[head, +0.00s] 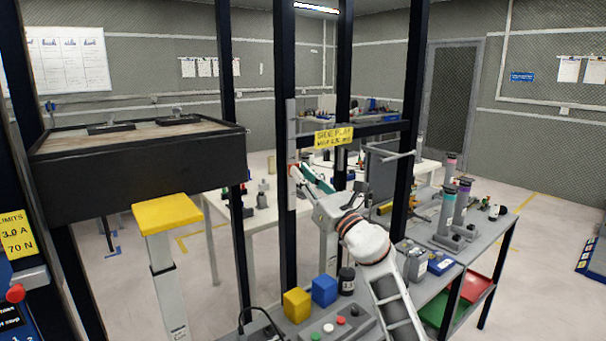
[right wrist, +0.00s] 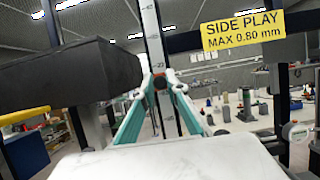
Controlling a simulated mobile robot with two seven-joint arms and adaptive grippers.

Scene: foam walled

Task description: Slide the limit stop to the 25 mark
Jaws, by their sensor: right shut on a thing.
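The limit stop (head: 295,171) is a small orange-red piece on an upright scale (head: 291,125) fixed to a dark post. My right gripper (head: 300,171) reaches it from the right, with its teal fingers at the stop. In the right wrist view the fingertips (right wrist: 159,82) are closed in on the stop from both sides and mostly hide it. The pale scale (right wrist: 152,35) rises above the stop and also runs below it. Its numbers are too small to read surely, so the stop's exact mark cannot be told. My left gripper is not in view.
A yellow side play sign (head: 334,136) hangs on a dark crossbar right of the scale. A big dark box-like platform (head: 140,165) stands left of the posts. Below, a grey bench holds yellow (head: 297,304) and blue blocks (head: 324,290) and several fixtures.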

